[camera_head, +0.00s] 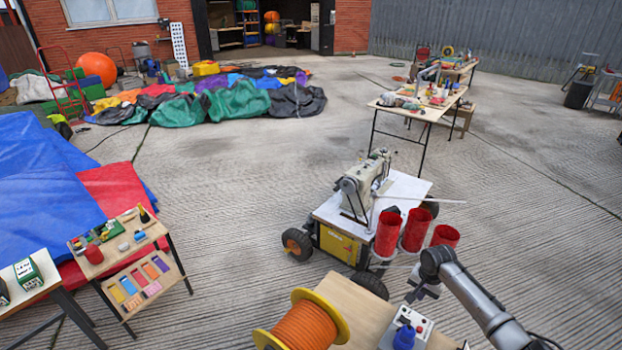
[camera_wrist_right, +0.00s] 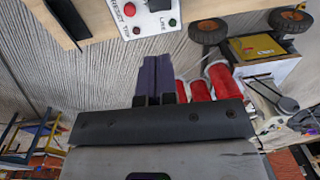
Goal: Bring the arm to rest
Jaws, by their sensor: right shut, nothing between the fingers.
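My right arm comes in from the lower right, and its gripper (camera_head: 416,294) hangs in the air beside the front of the sewing machine cart (camera_head: 408,187). In the right wrist view the dark fingers (camera_wrist_right: 154,76) are together with nothing between them. A control box (camera_wrist_right: 146,18) with a red button lies ahead of the fingertips at the top of that view. My left gripper is in neither view.
Red cylinders (camera_head: 413,229) stand near my arm by the cart. A wooden bench carries an orange cable reel (camera_head: 303,326) and the control box (camera_head: 418,322). A sample table (camera_head: 117,247) stands at the left. Concrete floor (camera_head: 240,200) between is clear.

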